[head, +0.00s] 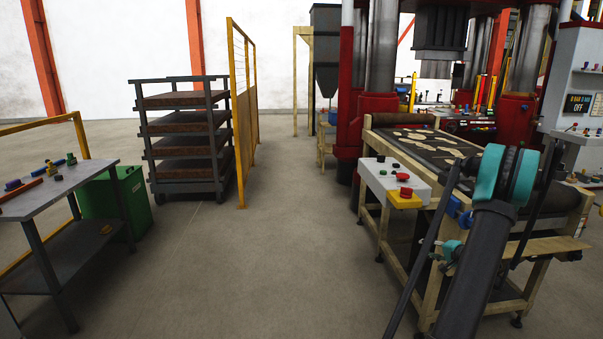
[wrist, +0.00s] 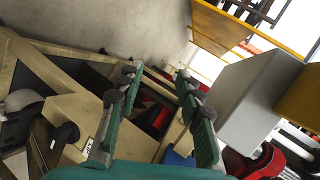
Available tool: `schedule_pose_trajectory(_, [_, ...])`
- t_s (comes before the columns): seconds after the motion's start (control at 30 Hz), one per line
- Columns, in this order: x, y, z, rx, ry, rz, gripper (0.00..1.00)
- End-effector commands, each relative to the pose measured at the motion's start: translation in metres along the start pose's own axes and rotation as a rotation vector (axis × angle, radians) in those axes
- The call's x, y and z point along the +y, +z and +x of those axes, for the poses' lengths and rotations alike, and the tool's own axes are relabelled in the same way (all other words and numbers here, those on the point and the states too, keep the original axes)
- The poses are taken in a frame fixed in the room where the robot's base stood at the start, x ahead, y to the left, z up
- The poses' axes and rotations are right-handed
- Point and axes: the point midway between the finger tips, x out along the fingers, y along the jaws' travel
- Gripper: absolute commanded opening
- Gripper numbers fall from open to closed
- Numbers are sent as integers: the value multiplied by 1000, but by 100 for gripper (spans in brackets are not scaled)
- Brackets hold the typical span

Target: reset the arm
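My gripper (wrist: 158,74) shows in the wrist view with its two green fingers spread apart. Nothing is held between them; the gap shows parts of the conveyor frame behind. The grey side of a control box (wrist: 245,95) is just right of the right finger, apparently apart from it. In the head view my arm reaches over the near right side of the conveyor table (head: 440,140), beside the white and yellow control box (head: 392,183). The gripper is mostly hidden behind the arm there.
A wire fence (head: 240,110) and a rack of trays (head: 188,140) stand left of centre. A workbench (head: 50,190) with small parts and a green bin (head: 122,205) are at left. The red press (head: 375,110) stands behind the conveyor. The middle floor is clear.

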Motion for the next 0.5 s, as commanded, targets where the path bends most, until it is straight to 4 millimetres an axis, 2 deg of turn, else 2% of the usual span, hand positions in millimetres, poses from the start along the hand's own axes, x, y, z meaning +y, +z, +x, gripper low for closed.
schedule_pose_trajectory(0.03, [-17, 21, 2, -29, 28, -29, 36])
schedule_pose_trajectory(0.2, [-55, 82, -2, -108, 129, -127, 36])
schedule_pose_trajectory(0.37, [-81, 142, -14, -178, 221, -228, 36])
schedule_pose_trajectory(0.5, [-96, 194, -32, -234, 297, -321, 36])
